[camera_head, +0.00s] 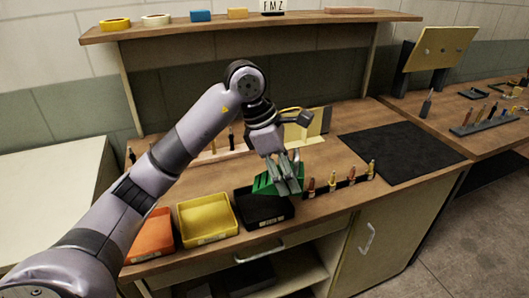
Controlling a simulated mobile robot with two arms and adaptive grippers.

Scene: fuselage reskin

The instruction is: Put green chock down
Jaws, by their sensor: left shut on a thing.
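The green chock (263,184) is in my left gripper (285,185), near the front of the wooden workbench (330,180). The gripper points down, and its fingers are shut on the chock and partly cover it. The chock shows above the back edge of the black bin (263,212). I cannot tell whether it touches the bin or the bench. My right gripper is not in view.
A yellow bin (207,236) and an orange bin (150,236) stand left of the black bin. Several small tools (333,181) stand upright right of the chock. A dark mat (400,150) lies bare on the right. A shelf (290,20) spans the back.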

